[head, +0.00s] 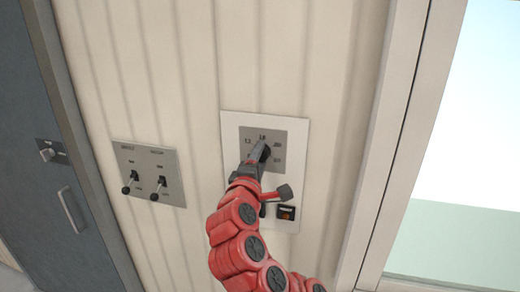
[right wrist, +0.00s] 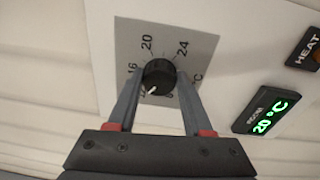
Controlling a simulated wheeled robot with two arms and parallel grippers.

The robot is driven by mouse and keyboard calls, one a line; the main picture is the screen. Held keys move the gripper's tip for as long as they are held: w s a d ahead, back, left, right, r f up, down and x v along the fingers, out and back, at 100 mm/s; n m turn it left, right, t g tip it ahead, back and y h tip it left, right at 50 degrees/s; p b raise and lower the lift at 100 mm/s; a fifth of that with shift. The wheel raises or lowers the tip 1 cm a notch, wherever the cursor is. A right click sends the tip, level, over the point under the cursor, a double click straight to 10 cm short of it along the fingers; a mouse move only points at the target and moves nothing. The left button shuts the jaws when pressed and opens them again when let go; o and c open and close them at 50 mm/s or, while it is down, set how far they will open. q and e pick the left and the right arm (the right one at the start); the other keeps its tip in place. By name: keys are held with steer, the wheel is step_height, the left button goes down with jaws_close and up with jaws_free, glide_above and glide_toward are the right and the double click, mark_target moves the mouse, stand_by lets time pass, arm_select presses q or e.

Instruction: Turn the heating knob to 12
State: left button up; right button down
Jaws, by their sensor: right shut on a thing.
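The black heating knob (right wrist: 158,74) sits on a grey dial plate (right wrist: 185,48) marked 16, 20, 24 and °C in the right wrist view. Its white pointer mark points to the lower left, below the 16, toward a marking partly hidden by a finger. My right gripper (right wrist: 157,85) is shut on the knob, one finger on each side. In the head view the same gripper (head: 263,154) reaches the knob from below and covers part of the plate (head: 288,137). My left gripper is out of view.
A green display (right wrist: 265,111) reads 20 °C, beside an orange-lit HEAT button (right wrist: 306,48). Left of the white panel (head: 234,124) is a grey plate with two levers (head: 165,158). A blue-grey door (head: 45,210) stands far left, a window (head: 455,150) right.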

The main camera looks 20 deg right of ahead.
steer(key=shift+n+p, duration=0.3)
steer(key=shift+n, duration=0.1)
steer(key=shift+c, duration=1.5)
jaws_free()
